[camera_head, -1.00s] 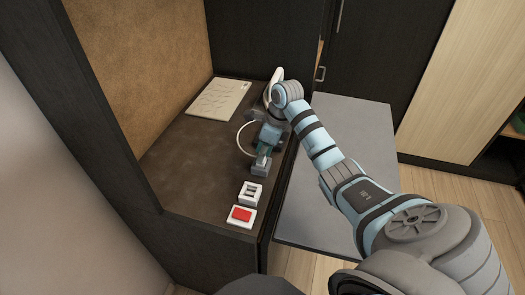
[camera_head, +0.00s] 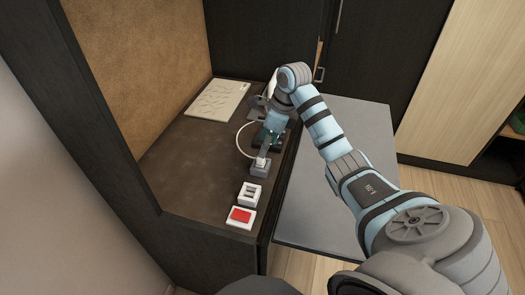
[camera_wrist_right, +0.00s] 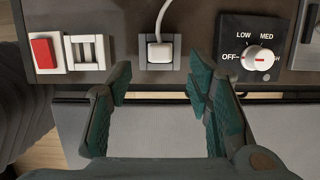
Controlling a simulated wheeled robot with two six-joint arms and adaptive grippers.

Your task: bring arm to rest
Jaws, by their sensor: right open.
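My right gripper (camera_wrist_right: 160,88) is open in the right wrist view, with nothing between its dark green fingers. It is on the near side of a white plug (camera_wrist_right: 160,52), which sits in a grey socket block (camera_wrist_right: 178,66) with a cord leading away. In the head view my right gripper (camera_head: 270,140) is above the dark counter near its right edge, partly hidden by my wrist. The plug (camera_head: 261,162) and socket block (camera_head: 260,171) show just below it. My left gripper is not in view.
The red switch (camera_head: 240,215) and white double switch (camera_head: 250,194) sit near the counter's front. A dial panel (camera_wrist_right: 255,44) marked OFF, LOW, MED is right of the plug. A pale board (camera_head: 217,100) lies at the back. A grey surface (camera_head: 330,205) lies below my arm.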

